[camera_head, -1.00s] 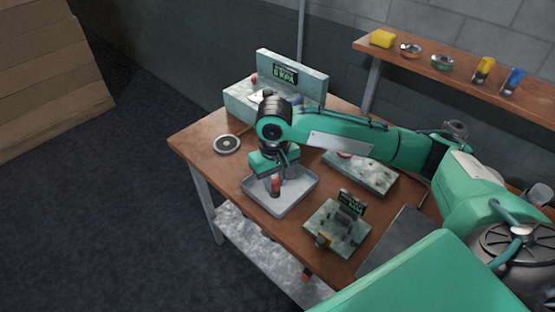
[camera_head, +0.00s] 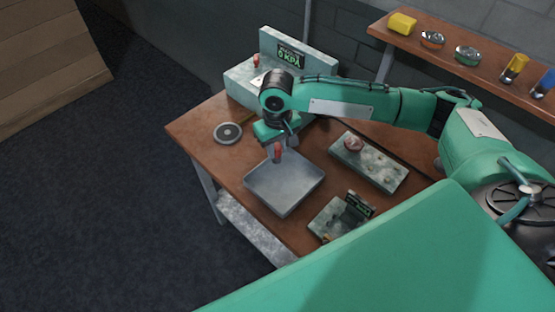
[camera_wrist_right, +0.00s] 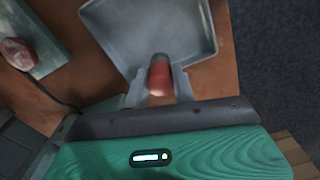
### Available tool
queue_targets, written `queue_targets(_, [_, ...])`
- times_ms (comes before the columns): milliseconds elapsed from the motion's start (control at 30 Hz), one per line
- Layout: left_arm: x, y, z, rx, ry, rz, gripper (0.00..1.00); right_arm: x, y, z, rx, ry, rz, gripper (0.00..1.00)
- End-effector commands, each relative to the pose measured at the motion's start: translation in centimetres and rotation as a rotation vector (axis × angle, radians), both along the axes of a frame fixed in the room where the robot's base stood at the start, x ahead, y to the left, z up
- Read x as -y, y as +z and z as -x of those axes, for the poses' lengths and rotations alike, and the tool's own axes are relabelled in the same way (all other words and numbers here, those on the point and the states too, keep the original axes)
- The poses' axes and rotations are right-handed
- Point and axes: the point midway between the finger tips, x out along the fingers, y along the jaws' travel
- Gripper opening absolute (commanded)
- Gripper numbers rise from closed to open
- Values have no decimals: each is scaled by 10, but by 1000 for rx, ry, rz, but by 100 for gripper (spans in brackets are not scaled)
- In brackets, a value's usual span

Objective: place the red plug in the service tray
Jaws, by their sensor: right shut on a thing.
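The red plug (camera_head: 277,152) is in my right gripper (camera_head: 277,158), over the back-left edge of the grey service tray (camera_head: 285,186). In the right wrist view, the plug (camera_wrist_right: 159,78) stands between the two fingers of the right gripper (camera_wrist_right: 159,88), red with a dark end pointing toward the tray (camera_wrist_right: 139,38). The tray's floor looks empty. I cannot tell the exact height of the plug above the tray. My left gripper is in neither view.
A green-grey block with a red round part (camera_head: 353,143) lies right of the tray. A small device with a display (camera_head: 343,215) stands in front. A gauge box (camera_head: 283,65) stands behind, a round disc (camera_head: 228,132) at left. A shelf (camera_head: 455,62) holds several coloured items.

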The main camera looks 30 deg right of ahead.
Motion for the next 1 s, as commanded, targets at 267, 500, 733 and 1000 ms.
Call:
queue_targets(267, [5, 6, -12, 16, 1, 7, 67, 0, -29, 0, -1, -1, 1, 3])
queue_targets(500, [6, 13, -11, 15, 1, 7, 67, 0, -60, 0, -2, 0, 1, 3])
queue_targets(733, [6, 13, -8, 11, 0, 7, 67, 0, -71, 0, 1, 1, 0, 3])
queue_targets(1000, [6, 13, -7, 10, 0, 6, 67, 0, -72, 0, 1, 1, 0, 40])
